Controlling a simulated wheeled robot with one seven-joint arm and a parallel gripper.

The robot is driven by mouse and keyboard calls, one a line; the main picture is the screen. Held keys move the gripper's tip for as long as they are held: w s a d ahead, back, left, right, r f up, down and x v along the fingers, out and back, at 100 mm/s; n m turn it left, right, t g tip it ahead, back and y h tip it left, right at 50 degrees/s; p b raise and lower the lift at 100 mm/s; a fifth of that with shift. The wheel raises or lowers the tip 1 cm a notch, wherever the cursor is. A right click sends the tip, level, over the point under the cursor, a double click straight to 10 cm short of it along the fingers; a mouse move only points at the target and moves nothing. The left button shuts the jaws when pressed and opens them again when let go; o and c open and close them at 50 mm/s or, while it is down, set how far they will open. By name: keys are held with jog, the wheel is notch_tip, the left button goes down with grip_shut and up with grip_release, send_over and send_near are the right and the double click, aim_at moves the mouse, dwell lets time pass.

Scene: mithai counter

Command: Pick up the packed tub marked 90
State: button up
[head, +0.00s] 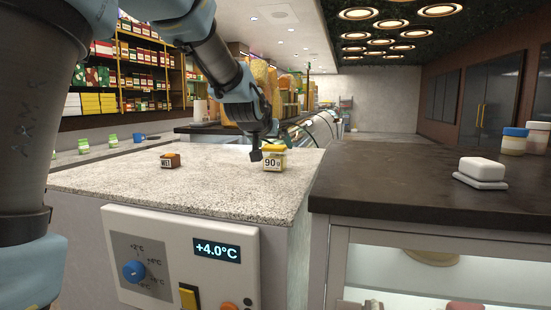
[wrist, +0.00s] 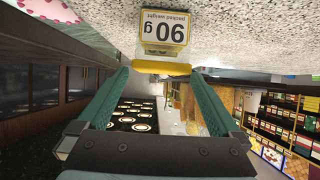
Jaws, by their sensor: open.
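The packed tub marked 90 g (head: 273,163) stands upright on the speckled stone counter, with a yellow lid and a pale label. In the wrist view, which is upside down, the tub (wrist: 163,30) is at the top centre, its yellow lid towards my gripper. My gripper (wrist: 160,73) is open, its two green fingers spread with the lid's edge between or just beyond their tips; I cannot tell which. In the head view my gripper (head: 257,154) is at the tub's upper left. No grasp shows.
A small brown block marked WET (head: 170,161) sits left on the stone counter (head: 215,180). A control panel with a +4.0°C display (head: 217,250) is on its front. The dark counter (head: 400,195) at right holds a white stacked item (head: 482,172) and jars (head: 514,141).

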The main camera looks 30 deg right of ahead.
jog(key=shift+p+x, duration=1.55)
jog(key=shift+x, duration=1.6)
jog(key=shift+a+f, duration=0.1)
jog(key=shift+f, duration=0.05)
jog(key=c, duration=1.4)
